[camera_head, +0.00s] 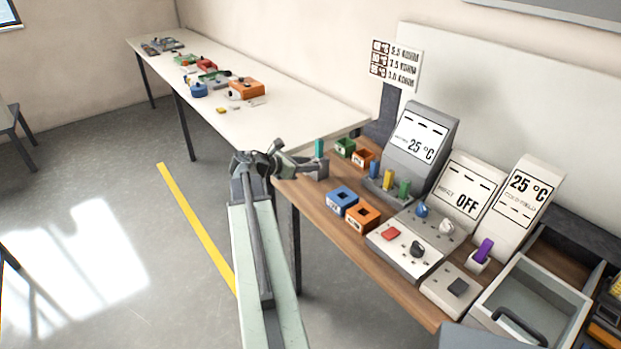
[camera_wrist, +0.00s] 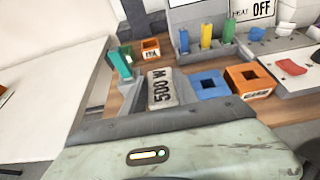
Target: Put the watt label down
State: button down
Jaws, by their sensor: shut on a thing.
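The watt label, a pale plate with dark "500 W" lettering (camera_wrist: 162,87), shows in the wrist view just beyond the dark front edge of my gripper (camera_wrist: 148,100). My gripper is shut on it. The lettering reads sideways there. In the head view my gripper (camera_head: 316,168) is at the left end of the wooden bench (camera_head: 338,212), and the label cannot be made out there. Whether the label touches the bench is not clear.
A teal upright piece (camera_wrist: 120,64) stands beside the label. Blue (camera_head: 342,200) and orange (camera_head: 363,216) square blocks sit to the right. Green (camera_head: 345,147) and orange (camera_head: 363,158) boxes lie behind. A grey display console (camera_head: 420,140) stands farther back. A white table (camera_head: 300,110) adjoins.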

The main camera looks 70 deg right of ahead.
jog(key=shift+s+d, duration=0.2)
jog(key=shift+s, duration=0.1)
jog(key=b, duration=0.4)
send_over(314, 192)
notch_tip(314, 192, down, 4)
notch_tip(314, 192, down, 10)
jog(key=b, duration=0.9)
jog(key=shift+s+d+r+b, duration=0.1)
jog(key=shift+r+b, duration=0.15)
jog(key=shift+b, duration=0.05)
jog(key=shift+r, duration=0.25)
jog(key=shift+f, duration=0.2)
jog(key=c, duration=0.9)
grip_release()
jog(key=shift+c, duration=0.2)
jog(key=shift+r, duration=0.1)
